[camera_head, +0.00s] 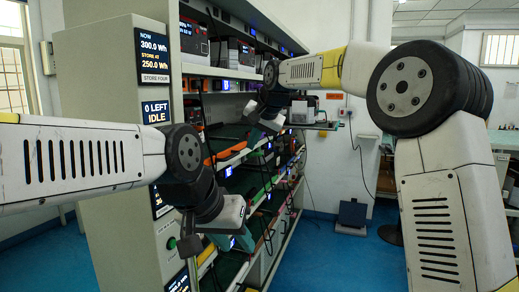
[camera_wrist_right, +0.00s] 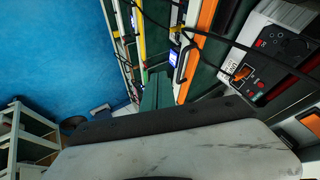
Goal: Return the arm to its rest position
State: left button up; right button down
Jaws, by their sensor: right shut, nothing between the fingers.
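My right arm comes in from the right in the head view, bends at a large dark joint, and reaches across to the rack. My right gripper (camera_head: 254,134) is in front of the middle shelves. In the right wrist view its green fingers (camera_wrist_right: 156,92) are together, with nothing between them. My left arm comes in from the left, and my left gripper (camera_head: 212,243) hangs lower, in front of the lower shelves. Its fingers are small and partly hidden, so I cannot tell whether they are open.
The rack (camera_head: 160,30) holds several devices and cables on its shelves, close to both grippers. A panel display (camera_head: 154,55) reads 300.0 Wh, and another (camera_head: 157,112) reads 0 LEFT IDLE. A dark box (camera_head: 352,214) stands by the wall. Blue floor (camera_head: 325,265) is open right of the rack.

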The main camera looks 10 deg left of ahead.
jog(key=shift+d, duration=0.1)
jog(key=s+d+h, duration=0.1)
jog(key=s+d, duration=0.6)
jog(key=d, duration=0.3)
jog(key=s+d+h, duration=0.1)
jog(key=s+d, duration=0.6)
jog(key=d, duration=0.4)
jog(key=s+d+f, duration=0.5)
jog(key=s+f, duration=0.1)
jog(key=s, duration=0.3)
jog(key=s+d+f+n+h, duration=0.1)
jog(key=s+d+f, duration=0.5)
jog(key=s, duration=0.3)
jog(key=shift+s+f, duration=0.2)
jog(key=shift+f, duration=0.2)
